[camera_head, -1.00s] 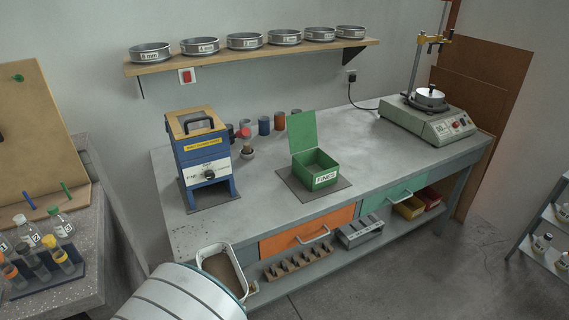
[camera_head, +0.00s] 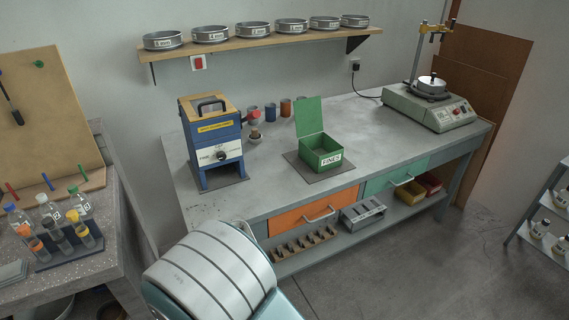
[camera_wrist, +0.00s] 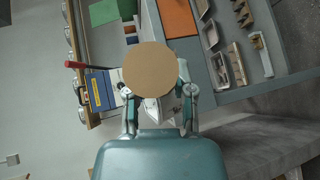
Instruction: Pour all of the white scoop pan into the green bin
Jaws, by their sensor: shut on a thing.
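The green bin (camera_head: 321,157), labelled FINES, stands upright on a dark mat on the bench with its lid (camera_head: 309,115) raised at the back. My gripper (camera_wrist: 156,98) is shut on the white scoop pan (camera_wrist: 151,113), of which only pale parts show between the fingers in the wrist view. A flat round tan disc (camera_wrist: 151,71) covers the area in front of the fingers; I cannot tell whether it is the pan's contents. In the head view my arm hides my gripper and nearly all of the pan, near the bench's front left edge.
A blue splitter box (camera_head: 212,143) stands left of the bin, with several small cups (camera_head: 270,112) behind. A sieve shaker (camera_head: 431,106) is at the right end. A shelf of sieves (camera_head: 262,45) hangs above. The bench top (camera_head: 250,200) before the bin is clear.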

